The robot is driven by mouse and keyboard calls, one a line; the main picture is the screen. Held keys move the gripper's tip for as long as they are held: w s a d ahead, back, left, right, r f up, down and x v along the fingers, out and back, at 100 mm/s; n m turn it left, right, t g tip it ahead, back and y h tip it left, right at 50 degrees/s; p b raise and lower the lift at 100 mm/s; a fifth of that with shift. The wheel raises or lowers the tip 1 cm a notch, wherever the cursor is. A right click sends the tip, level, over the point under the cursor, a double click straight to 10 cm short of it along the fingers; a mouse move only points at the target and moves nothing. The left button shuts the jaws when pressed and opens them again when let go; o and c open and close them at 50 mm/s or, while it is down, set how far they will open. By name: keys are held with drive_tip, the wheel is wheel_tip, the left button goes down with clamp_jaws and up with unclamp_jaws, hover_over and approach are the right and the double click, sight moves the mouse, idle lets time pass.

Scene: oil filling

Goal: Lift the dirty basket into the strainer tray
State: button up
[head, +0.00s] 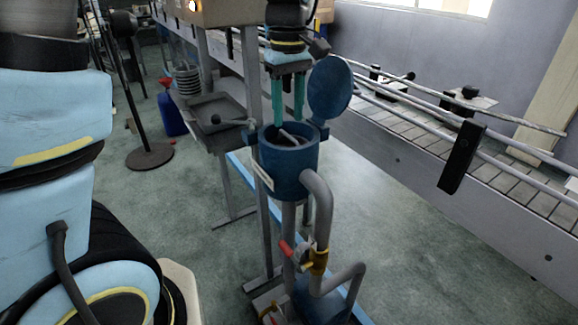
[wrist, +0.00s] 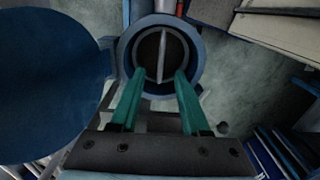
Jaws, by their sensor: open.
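The dirty basket (head: 293,138) sits down inside the blue strainer housing (head: 285,178), with only its dark top and thin handle showing. In the wrist view the basket (wrist: 148,52) is a dark disc with a light handle bar across it, inside the housing's blue rim (wrist: 123,62). My gripper (head: 288,120) is open and points down just above the housing mouth. In the wrist view its teal fingers (wrist: 156,78) stand apart, one on each side of the handle line, holding nothing. The grey strainer tray (head: 218,108) is on a stand left of the housing.
The housing's round blue lid (head: 330,88) stands open at its right, close to my gripper; it fills the left of the wrist view (wrist: 50,85). A metal post (head: 251,70) rises between tray and housing. A conveyor (head: 430,135) runs along the right.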

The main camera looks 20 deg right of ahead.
sight(289, 136)
drive_tip(key=shift+s+f+p, duration=0.2)
drive_tip(key=shift+f+p, duration=0.4)
drive_tip(key=shift+f, duration=2.4)
drive_tip(key=shift+c, duration=0.3)
clamp_jaws()
